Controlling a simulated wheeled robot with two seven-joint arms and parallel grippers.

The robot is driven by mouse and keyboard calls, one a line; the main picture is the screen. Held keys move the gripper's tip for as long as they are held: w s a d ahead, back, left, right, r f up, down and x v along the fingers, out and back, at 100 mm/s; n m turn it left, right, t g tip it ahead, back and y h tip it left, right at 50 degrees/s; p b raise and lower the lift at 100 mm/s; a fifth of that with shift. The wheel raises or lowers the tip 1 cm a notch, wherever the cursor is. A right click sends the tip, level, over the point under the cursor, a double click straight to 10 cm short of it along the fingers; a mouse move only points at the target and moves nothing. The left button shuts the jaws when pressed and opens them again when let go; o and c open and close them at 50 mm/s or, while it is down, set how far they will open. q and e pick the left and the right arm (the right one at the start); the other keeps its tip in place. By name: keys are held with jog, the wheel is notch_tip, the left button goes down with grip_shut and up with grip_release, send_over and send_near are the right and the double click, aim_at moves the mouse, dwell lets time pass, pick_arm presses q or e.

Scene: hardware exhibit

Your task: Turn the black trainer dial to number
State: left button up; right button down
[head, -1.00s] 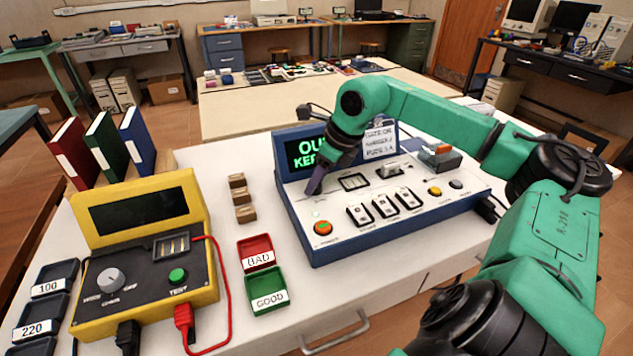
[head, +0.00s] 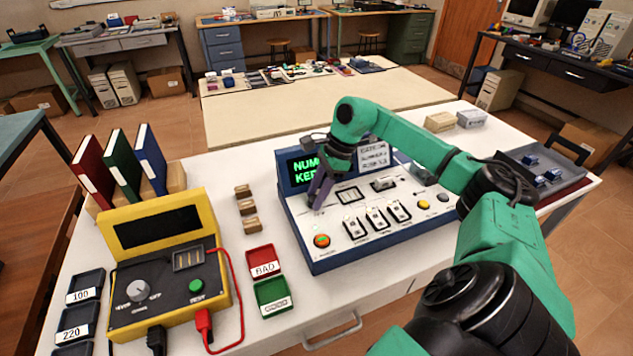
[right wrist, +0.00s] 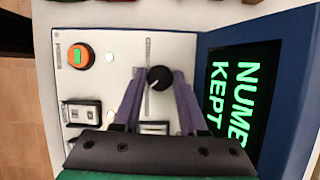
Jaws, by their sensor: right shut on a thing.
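The blue-and-white trainer console (head: 322,238) stands on the white table. Its screen (head: 301,170) shows green text, partly hidden by my gripper in the head view; the right wrist view reads "NUME" and "KEPT" on the screen (right wrist: 236,95), cut off at the edge. The black trainer dial (right wrist: 160,77) is a small round knob on the white panel beside the screen. My right gripper (head: 316,203) reaches down to the panel, and its purple fingers are closed on the dial from both sides. The fingers hide the dial in the head view. My left gripper is not in view.
The console also has an orange-and-green button (head: 321,241), several white switches (head: 377,220) and a yellow button (head: 423,204). A yellow tester (head: 160,275) with a red cable, a red BAD bin (head: 262,260) and a green GOOD bin (head: 273,295) stand to the left.

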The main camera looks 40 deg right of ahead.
jog(key=shift+n, duration=0.4)
jog(key=shift+c, duration=2.3)
grip_release()
jog(key=p+v, duration=0.1)
jog(key=v, duration=1.3)
jog(key=shift+w+d+r, duration=0.15)
jog(key=shift+w+r, duration=0.05)
